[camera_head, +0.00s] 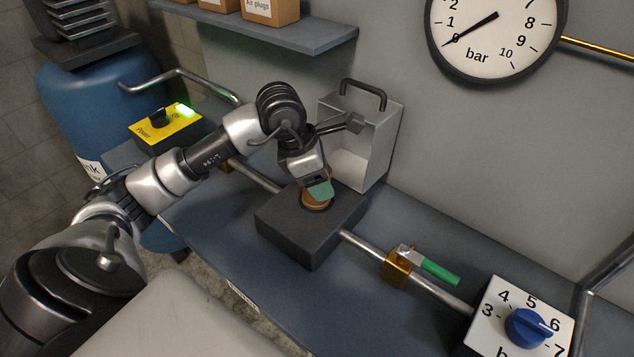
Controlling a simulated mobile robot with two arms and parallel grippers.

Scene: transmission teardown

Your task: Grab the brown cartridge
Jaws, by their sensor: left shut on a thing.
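The brown cartridge (313,204) sits in the round opening on top of a dark grey block (290,233) on the bench. Only part of its brown rim shows. My left gripper (319,190) reaches down over it from above, with a green fingertip against it. The gripper is shut on the cartridge, whose upper part is mostly hidden by the gripper. My right gripper is not in view.
An open metal housing with a black handle (375,120) stands just behind the block. A pipe with a green-handled valve (425,265) runs right to a blue-knobbed regulator (527,326). A yellow power switch box (165,128) and blue tank (90,105) are at left. A shelf (290,38) hangs above.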

